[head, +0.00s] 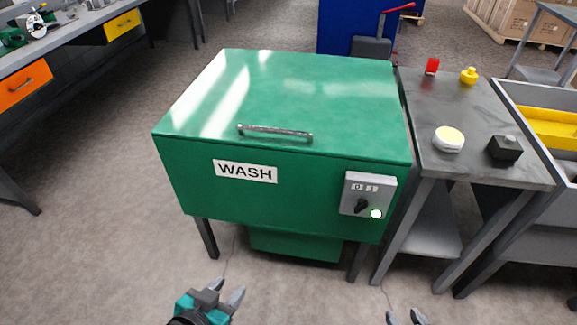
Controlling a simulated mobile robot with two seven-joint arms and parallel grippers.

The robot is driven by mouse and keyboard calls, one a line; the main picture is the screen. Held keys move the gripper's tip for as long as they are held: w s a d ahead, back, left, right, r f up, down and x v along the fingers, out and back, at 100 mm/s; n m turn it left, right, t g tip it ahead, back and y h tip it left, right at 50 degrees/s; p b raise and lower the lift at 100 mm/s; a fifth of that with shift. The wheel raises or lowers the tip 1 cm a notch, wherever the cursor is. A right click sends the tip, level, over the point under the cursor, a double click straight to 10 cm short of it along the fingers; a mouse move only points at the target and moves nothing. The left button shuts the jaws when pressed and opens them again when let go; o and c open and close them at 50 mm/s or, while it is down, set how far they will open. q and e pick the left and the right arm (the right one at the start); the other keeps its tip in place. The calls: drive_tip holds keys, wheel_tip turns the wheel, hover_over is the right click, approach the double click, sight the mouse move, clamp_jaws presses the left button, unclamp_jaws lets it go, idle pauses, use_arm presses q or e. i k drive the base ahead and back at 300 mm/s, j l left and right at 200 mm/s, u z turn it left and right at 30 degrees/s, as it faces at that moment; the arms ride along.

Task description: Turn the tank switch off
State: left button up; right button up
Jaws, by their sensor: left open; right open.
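The green wash tank (215,205) stands on dark legs in the middle of the head view, with its lid (290,85) down. A grey switch plate (383,184) marked 0 and 1 is at the right of its front. The black switch knob (361,206) on it seems to lean toward the 1, though it is small. A pale green lamp (376,213) beside the knob looks lit. My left gripper (229,287) is open and empty, low in front of the tank. My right gripper (404,316) is open at the bottom edge, below and right of the switch. Neither touches the tank.
A grey table (480,150) close to the tank's right carries a red item (432,66), a yellow item (468,76), a round cream-topped item (448,139) and a black block (505,149). A workbench (75,50) is at left. The floor before the tank is clear.

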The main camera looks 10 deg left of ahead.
sight(362, 203)
drive_tip(key=i+j, duration=0.15)
drive_tip(key=j, duration=0.15)
drive_tip(key=i+j, duration=0.1)
drive_tip(key=j, duration=0.2)
drive_tip(key=i+j+z, duration=0.1)
drive_tip(key=j, duration=0.2)
drive_tip(key=i+j, duration=0.15)
drive_tip(key=j, duration=0.15)
